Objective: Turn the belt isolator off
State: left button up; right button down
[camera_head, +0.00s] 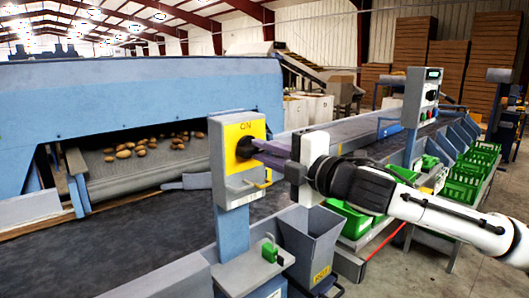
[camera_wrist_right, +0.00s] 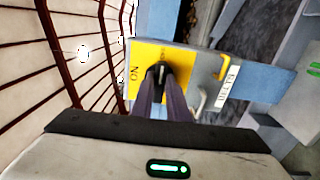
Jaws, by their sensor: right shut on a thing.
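The belt isolator is a grey box (camera_head: 222,165) with a yellow face plate (camera_head: 240,131) marked ON at its top, mounted on a blue post. A black rotary knob (camera_head: 243,148) sits in the middle of the plate. My right gripper (camera_head: 256,148) reaches in from the right and is shut on this knob. The right wrist view shows its two dark fingers (camera_wrist_right: 163,88) on either side of the black knob (camera_wrist_right: 160,70), with the ON mark to the left. The fingers partly hide the knob, and its exact angle is hard to tell. My left gripper is not in view.
A yellow hasp (camera_head: 264,180) sticks out low on the box. Below are a shelf with a green padlock-like piece (camera_head: 269,250) and a grey bin (camera_head: 308,245). The dark belt (camera_head: 120,240) runs behind the post. Potatoes (camera_head: 124,152) lie at the back left. Green crates (camera_head: 465,180) line the right.

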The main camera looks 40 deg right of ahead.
dwell(0.5)
jog(key=c, duration=1.7)
grip_release()
jog(key=shift+s+f, duration=0.1)
jog(key=shift+s+d+f+b, duration=0.15)
jog(key=shift+s+b, duration=0.2)
jog(key=shift+b, duration=0.2)
jog(key=shift+s+b, duration=0.8)
jog(key=shift+s+d+r, duration=0.1)
jog(key=shift+s+d, duration=0.05)
jog(key=shift+s, duration=1.8)
jog(key=shift+s+d+r, duration=0.1)
jog(key=shift+s, duration=1.85)
